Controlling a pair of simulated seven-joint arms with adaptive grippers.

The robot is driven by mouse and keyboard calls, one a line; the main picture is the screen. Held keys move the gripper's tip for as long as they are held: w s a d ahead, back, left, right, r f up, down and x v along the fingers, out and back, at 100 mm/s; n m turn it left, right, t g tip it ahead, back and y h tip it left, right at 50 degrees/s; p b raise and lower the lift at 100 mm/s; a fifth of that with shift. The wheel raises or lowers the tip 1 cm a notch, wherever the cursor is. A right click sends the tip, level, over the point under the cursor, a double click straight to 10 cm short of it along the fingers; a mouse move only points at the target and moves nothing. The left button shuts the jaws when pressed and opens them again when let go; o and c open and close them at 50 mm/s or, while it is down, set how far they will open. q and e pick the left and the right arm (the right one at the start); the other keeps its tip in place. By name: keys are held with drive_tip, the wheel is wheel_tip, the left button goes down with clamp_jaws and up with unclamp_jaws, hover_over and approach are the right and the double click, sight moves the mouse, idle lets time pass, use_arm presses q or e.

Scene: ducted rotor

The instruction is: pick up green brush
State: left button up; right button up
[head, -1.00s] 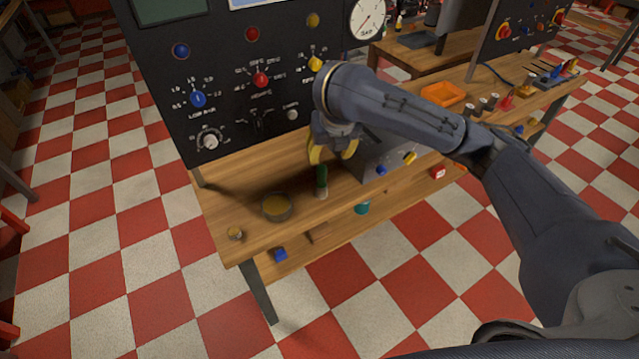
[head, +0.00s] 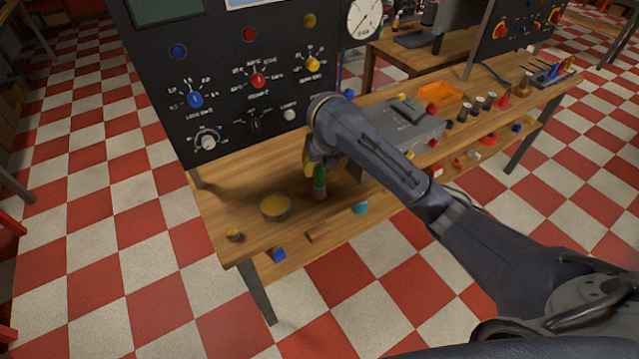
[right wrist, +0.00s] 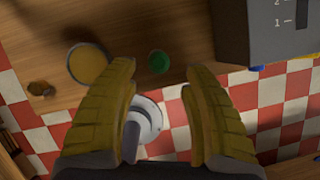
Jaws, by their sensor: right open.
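The green brush (head: 319,181) stands upright on the wooden workbench near its front edge. In the right wrist view it shows end-on as a green disc (right wrist: 159,62), ahead of the yellow fingertips. My right gripper (head: 313,163) hangs just above and behind the brush's top in the head view, partly hidden by my own wrist. In the right wrist view my right gripper (right wrist: 160,72) has its fingers apart, with nothing gripped between them. Whether a finger touches the brush cannot be told. My left gripper is not in view.
A round tin with yellow content (head: 275,208) stands left of the brush, and a small brass-coloured piece (head: 234,234) lies further left. A grey box (head: 408,125) stands to the right. The black control panel (head: 235,90) rises behind. Bare bench top (head: 225,200) lies at the left.

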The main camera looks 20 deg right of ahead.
sight(319, 175)
drive_tip(key=shift+x, duration=4.1)
drive_tip(key=shift+w, duration=0.1)
clamp_jaws()
